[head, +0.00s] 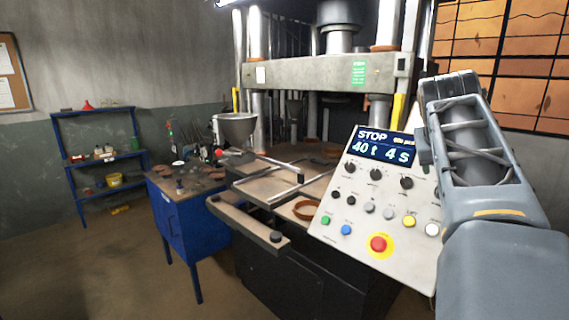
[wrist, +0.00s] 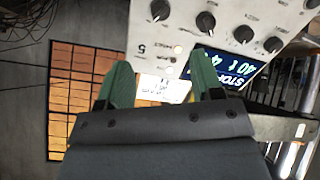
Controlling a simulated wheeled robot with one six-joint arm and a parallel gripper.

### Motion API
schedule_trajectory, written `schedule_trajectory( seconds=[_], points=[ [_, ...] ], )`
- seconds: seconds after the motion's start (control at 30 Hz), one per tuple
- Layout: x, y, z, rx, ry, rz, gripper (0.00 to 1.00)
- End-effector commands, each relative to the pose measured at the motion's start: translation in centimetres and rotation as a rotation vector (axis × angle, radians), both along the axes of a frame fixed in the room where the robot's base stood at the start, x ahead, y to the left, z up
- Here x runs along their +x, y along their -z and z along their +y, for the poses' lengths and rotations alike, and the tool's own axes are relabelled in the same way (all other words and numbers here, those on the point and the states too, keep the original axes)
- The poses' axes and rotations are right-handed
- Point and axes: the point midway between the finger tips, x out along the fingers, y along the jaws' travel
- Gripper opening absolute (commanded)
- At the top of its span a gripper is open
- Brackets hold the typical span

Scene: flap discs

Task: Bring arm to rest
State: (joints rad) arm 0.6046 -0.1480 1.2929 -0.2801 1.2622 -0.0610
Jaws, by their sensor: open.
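My arm (head: 480,150) is raised at the right of the head view, beside the press control panel. My gripper (wrist: 160,80) shows in the wrist view with two green fingers spread apart and nothing held between them. The grey control panel (head: 330,222) shows beyond the fingers in the wrist view (wrist: 230,12). Its display (head: 384,147) reads STOP, 40 t and 4 s. A white label (wrist: 165,88) shows between the fingers. In the head view I cannot make out the fingertips.
The press (head: 310,72) stands behind the panel, with a wooden shelf (head: 240,222) at its front. A blue table (head: 172,220) with small items stands left of it. A blue rack (head: 100,160) is against the wall. The floor (head: 90,270) at front left is clear.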

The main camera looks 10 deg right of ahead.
Motion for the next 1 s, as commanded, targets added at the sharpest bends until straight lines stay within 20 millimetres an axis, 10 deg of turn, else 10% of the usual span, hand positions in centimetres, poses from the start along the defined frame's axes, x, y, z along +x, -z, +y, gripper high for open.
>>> schedule_trajectory(
  seconds=[0.1, 0.27, 0.47, 0.7, 1.0],
  points=[
    [0.3, -0.2, -0.1, -0.006, -0.002, -0.017, 0.60],
    [1.9, 6.2, 0.6, 0.088, -0.041, 0.015, 0.60],
    [2.5, 17.4, 8.4, 0.251, -0.191, 0.090, 0.60],
    [-1.5, 28.6, 19.1, 0.397, -0.386, 0.210, 0.60],
    [-5.8, 33.1, 25.9, 0.425, -0.580, 0.293, 0.60]
  ],
)
